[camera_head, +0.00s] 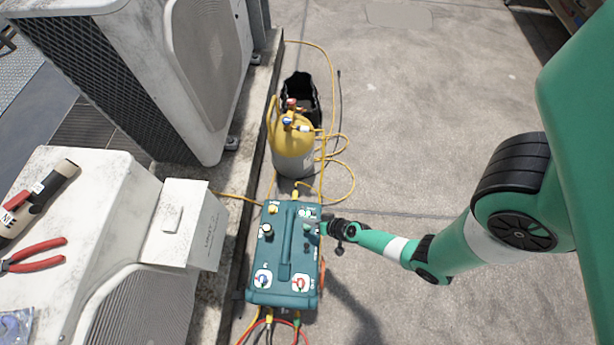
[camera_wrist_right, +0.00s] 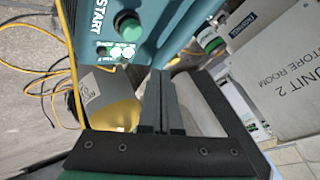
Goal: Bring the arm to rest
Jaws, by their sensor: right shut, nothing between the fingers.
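My right arm comes in from the right in the head view. Its gripper (camera_head: 319,228) is at the upper right part of a teal machine (camera_head: 285,270) with knobs and a handle. In the right wrist view the two fingers (camera_wrist_right: 161,78) are together and empty. I cannot tell whether the fingers touch the machine. My left gripper is not in view.
A yellow and grey cylinder (camera_head: 293,158) stands behind the machine with a yellow hose (camera_head: 334,165) around it. White condenser units (camera_head: 130,215) fill the left, with red pliers (camera_head: 35,256) on one. Open concrete floor (camera_head: 440,130) lies to the right.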

